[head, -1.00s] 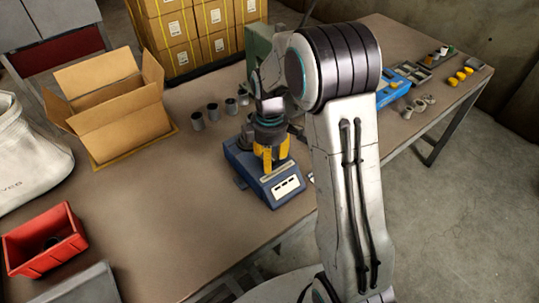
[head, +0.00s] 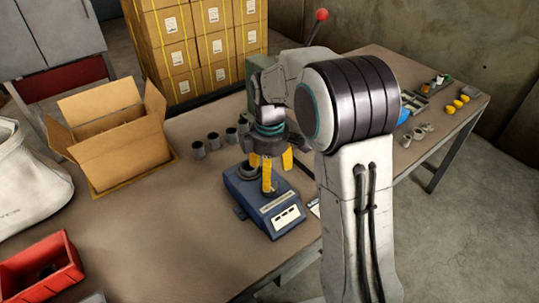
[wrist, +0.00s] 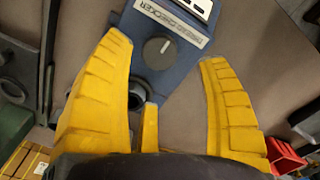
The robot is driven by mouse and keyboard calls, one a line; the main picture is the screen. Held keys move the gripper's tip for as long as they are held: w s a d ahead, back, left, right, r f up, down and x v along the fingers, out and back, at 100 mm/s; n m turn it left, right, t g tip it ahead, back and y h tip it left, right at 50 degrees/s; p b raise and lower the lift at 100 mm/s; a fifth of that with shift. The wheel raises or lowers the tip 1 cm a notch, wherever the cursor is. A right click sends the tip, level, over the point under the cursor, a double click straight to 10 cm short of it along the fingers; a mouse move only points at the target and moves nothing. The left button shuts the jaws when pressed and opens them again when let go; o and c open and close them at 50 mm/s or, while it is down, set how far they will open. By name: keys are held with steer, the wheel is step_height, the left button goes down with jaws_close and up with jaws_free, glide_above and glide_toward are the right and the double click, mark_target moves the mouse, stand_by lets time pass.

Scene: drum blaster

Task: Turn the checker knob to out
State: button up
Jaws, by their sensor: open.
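The blue checker (head: 262,204) stands on the table, with a pale label strip and a white panel on its front. Its round grey knob (wrist: 160,53) shows in the wrist view with a short pale mark near its upper right edge. In the head view the knob is hidden behind my fingers. My gripper (head: 268,178) points down over the checker. In the wrist view my gripper (wrist: 165,60) is open, its yellow fingers spread on both sides of the knob, apart from it. A third finger sits below the knob. The fingertips' height above the checker is unclear.
Several dark grey cups (head: 214,141) stand behind the checker. An open cardboard box (head: 120,150) is at the left, a red bin (head: 40,268) at the front left. Small parts lie at the far right. The table front left of the checker is clear.

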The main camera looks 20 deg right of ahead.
steer(key=shift+r, duration=2.9)
steer(key=s+f+m, duration=0.1)
steer(key=m, duration=0.2)
steer(key=s+f+m, duration=0.2)
steer(key=m, duration=0.1)
steer(key=s+f+m, duration=0.1)
steer(key=f+m, duration=0.1)
steer(key=m, duration=0.2)
steer(key=shift+s, duration=0.25)
steer(key=s+r+m+p, duration=0.1)
steer(key=s+r+p, duration=0.15)
steer(key=s, duration=0.55)
steer(key=s+r+m+p, duration=0.1)
steer(key=s+r+m, duration=0.15)
steer(key=s, duration=0.55)
step_height(320, 180, up, 6)
steer(key=s+t+p, duration=0.1)
steer(key=t+p, duration=0.1)
steer(key=t, duration=0.1)
steer(key=shift+s+r+n, duration=0.15)
steer(key=shift+s+n, duration=0.05)
steer(key=shift+n, duration=0.15)
